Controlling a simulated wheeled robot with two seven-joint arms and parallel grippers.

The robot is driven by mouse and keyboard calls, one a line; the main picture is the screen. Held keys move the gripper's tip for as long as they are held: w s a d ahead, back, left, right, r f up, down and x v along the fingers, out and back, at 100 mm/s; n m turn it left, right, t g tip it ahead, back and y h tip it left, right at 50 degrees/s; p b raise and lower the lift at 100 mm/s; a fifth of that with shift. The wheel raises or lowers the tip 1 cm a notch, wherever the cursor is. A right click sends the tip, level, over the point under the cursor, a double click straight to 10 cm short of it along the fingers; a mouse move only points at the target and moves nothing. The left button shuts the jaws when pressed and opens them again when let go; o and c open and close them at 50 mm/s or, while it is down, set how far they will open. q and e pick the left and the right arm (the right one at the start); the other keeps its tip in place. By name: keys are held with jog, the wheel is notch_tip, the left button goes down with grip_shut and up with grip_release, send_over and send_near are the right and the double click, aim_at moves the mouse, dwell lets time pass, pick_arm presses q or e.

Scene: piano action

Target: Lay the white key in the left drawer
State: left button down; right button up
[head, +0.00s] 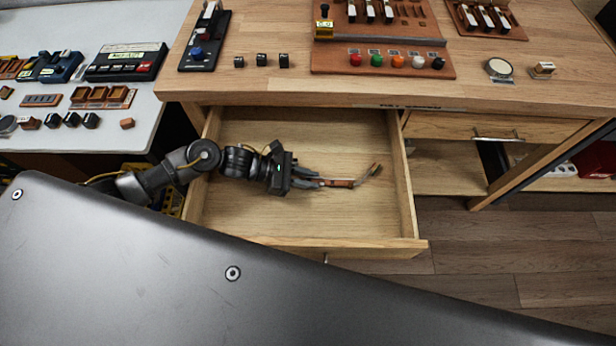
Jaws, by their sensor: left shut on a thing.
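The left drawer (270,222) is pulled open under the wooden bench, with pale wooden walls and a bare floor. My left gripper (318,183) reaches in over the drawer from the left, fingers pointing right. It is shut on a thin reddish-brown piece (342,183), which lies roughly level and has a raised, bent end at the right. No white face shows on this piece, so I cannot tell that it is the white key. I cannot tell whether it touches the drawer floor. My right gripper is not in view.
A closed drawer (495,131) sits to the right. On the bench top are a brown board with coloured knobs (397,62), a board with white keys (485,18), a black stand (199,50) and a round disc (499,68). A white table (90,130) with small parts stands left.

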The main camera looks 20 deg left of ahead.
pick_arm(q)
jog(key=shift+f, duration=0.1)
jog(key=c, duration=1.7)
grip_release()
jog(key=o, duration=0.4)
jog(key=shift+r, duration=0.3)
jog(key=v, duration=0.3)
jog(key=shift+a+f, duration=0.15)
jog(key=shift+a, duration=0.15)
jog(key=b+v, duration=0.1)
jog(key=v, duration=0.6)
jog(key=shift+s+a, duration=0.15)
jog(key=shift+a, duration=0.05)
jog(key=shift+s+a+r, duration=0.1)
jog(key=shift+a+r, duration=0.3)
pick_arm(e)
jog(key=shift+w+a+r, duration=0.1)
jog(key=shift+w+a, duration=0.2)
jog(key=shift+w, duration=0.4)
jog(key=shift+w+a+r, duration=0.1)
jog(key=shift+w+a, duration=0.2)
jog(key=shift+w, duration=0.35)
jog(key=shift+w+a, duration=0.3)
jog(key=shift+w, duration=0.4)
